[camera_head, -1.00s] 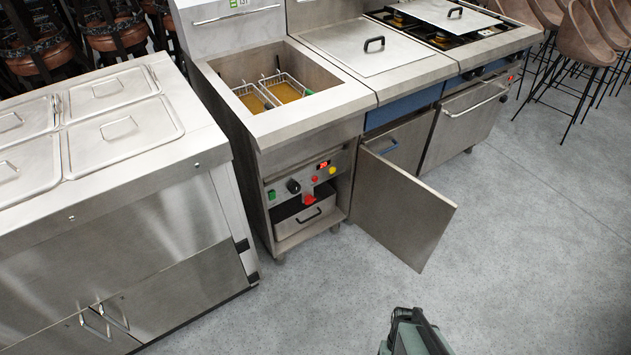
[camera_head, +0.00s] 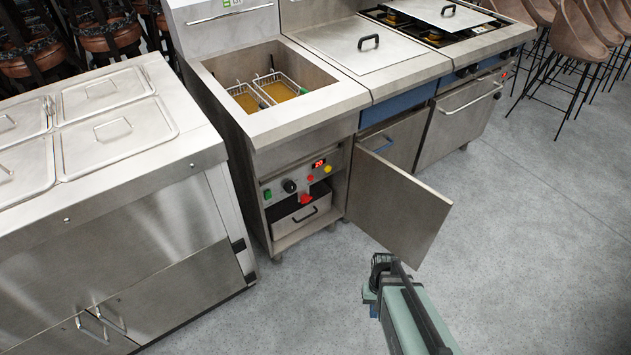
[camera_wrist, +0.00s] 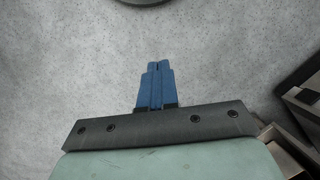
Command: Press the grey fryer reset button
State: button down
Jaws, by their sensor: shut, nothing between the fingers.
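The fryer (camera_head: 270,125) stands in the middle of the head view with its front door (camera_head: 400,208) swung open to the right. Its control panel (camera_head: 299,180) shows a green switch (camera_head: 267,194), a black knob (camera_head: 289,186), a lit red display (camera_head: 319,163), a small red button (camera_head: 310,178), a yellow button (camera_head: 328,169) and a red handle (camera_head: 306,198). I cannot make out a grey button at this size. My gripper (camera_wrist: 157,66) has blue fingers, shut and empty above bare floor in the wrist view. My arm is low in front of the open door, apart from the panel.
The open door juts out between my arm and the panel's right side. A steel counter with lidded pans (camera_head: 130,195) stands at left. A drawer-like box (camera_head: 301,220) sits below the panel. Stools (camera_head: 585,50) stand at far right. The floor (camera_head: 530,240) is clear at right.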

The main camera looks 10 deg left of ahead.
jog(key=w+a+r+m+t+y, duration=0.2)
jog(key=w+a, duration=0.4)
jog(key=w, duration=0.7)
jog(key=w+a+r+m+t+y, duration=0.2)
jog(key=w+a+r+m+t, duration=0.3)
jog(key=w, duration=0.7)
jog(key=w+a+r+m+t+y, duration=0.2)
jog(key=w+a+r, duration=0.4)
jog(key=w+a, duration=0.3)
jog(key=w+m+t, duration=0.1)
jog(key=w, duration=0.3)
jog(key=shift+w+r+m+y, duration=0.3)
jog(key=shift+w+y, duration=0.05)
jog(key=shift+y, duration=0.05)
jog(key=shift+f, duration=0.15)
send_near(311, 180)
jog(key=shift+x, duration=3.05)
jog(key=shift+d+f, duration=0.15)
